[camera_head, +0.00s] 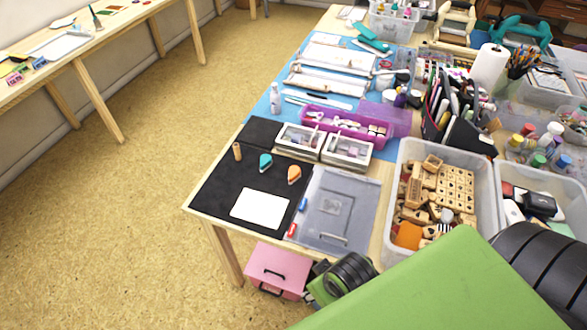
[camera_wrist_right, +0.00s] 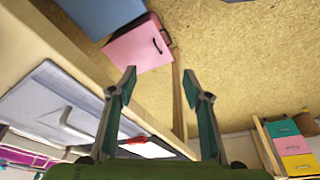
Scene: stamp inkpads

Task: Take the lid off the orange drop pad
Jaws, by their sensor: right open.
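The orange drop pad (camera_head: 294,174) lies on the black mat (camera_head: 215,196) near the front left of the table in the head view. A teal drop pad (camera_head: 265,162) lies just to its left. I cannot make out the lid's edge at this size. My right gripper (camera_wrist_right: 158,82) is open and empty in the right wrist view, with its two fingers spread over floor beyond the table's edge. It is apart from the orange pad, which I cannot make out in that view. My left gripper is not in view.
A white card (camera_head: 260,208) lies in front of the pads. A grey plastic lid (camera_head: 335,212) lies to the right, with a bin (camera_head: 397,170) of wooden stamps beyond. Two small white trays stand behind. A pink drawer box (camera_head: 278,270) is below the table edge.

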